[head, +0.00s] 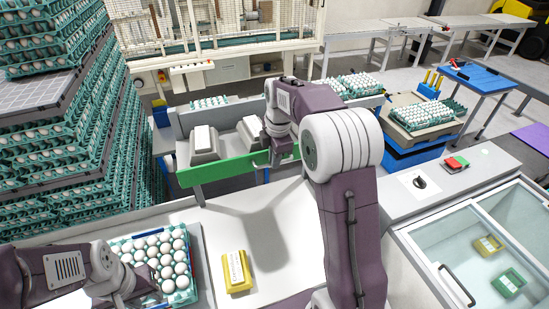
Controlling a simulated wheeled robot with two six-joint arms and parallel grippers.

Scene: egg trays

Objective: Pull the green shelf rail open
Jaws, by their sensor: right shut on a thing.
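The green shelf rail (222,169) runs along the front edge of the grey shelf beyond the near counter. My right arm reaches over the counter to it, and my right gripper (275,157) is shut on the rail near its right part. The arm and wrist hide the rail's right end and most of the fingers. My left gripper (150,296) is low at the left, over the near edge of a teal tray of white eggs (194,290). Its fingers are too unclear to tell their opening.
A yellow box (236,271) lies on the white counter (222,225). Tall stacks of egg trays (80,150) stand at the left. Grey devices (203,147) sit on the shelf behind the rail. A glass-topped case (450,235) is at the right.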

